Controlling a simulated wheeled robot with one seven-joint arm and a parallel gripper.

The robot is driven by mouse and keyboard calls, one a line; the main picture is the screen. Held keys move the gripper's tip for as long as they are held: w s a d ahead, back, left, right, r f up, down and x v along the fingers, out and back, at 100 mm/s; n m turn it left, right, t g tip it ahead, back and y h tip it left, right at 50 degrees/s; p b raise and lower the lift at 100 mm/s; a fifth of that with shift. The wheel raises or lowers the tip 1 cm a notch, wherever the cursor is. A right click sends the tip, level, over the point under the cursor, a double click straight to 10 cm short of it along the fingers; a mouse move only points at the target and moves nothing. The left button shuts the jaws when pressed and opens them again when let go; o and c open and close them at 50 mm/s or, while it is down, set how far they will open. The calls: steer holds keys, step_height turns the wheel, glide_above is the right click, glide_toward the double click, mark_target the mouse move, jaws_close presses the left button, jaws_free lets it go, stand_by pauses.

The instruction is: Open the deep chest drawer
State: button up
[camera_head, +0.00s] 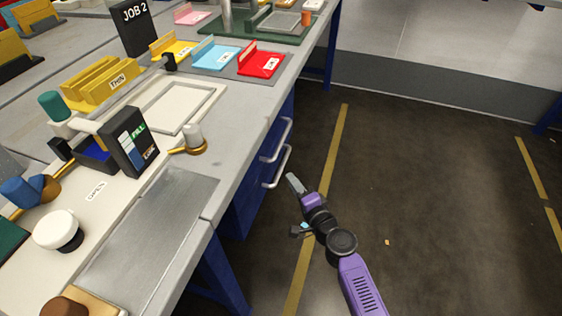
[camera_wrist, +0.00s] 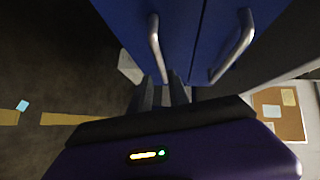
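The blue drawer unit (camera_head: 246,195) is under the right side of the workbench. Two silver bar handles, an upper one (camera_head: 284,140) and a lower one (camera_head: 285,168), stand out from its fronts, which look closed. My gripper (camera_head: 295,183) is just right of the lower handle. In the wrist view, two blue fronts fill the top, with a left handle (camera_wrist: 155,45) and a right handle (camera_wrist: 236,46). My gripper's dark fingers (camera_wrist: 163,92) are apart there. The left handle's near end lines up with the gap between them; I cannot tell whether they touch it.
The workbench top (camera_head: 228,125) carries colored trays, a dark FILL panel (camera_head: 130,142) and a metal plate (camera_head: 150,235). Open dark floor (camera_head: 430,200) with yellow lines lies right of the drawers. A blue bench leg (camera_head: 222,272) stands below the near bench section.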

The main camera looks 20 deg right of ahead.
mark_target(281, 168)
steer(key=shift+w+a+f+b, duration=0.15)
steer(key=shift+w+a+b, duration=0.2)
steer(key=shift+w, duration=0.9)
steer(key=shift+w+a+f+b, duration=0.2)
steer(key=shift+w+b, duration=0.25)
steer(key=shift+w, duration=0.85)
steer(key=shift+w+a+f+b, duration=0.15)
steer(key=shift+w+a+b, duration=0.2)
steer(key=shift+w, duration=0.9)
steer(key=shift+d, duration=0.1)
jaws_close()
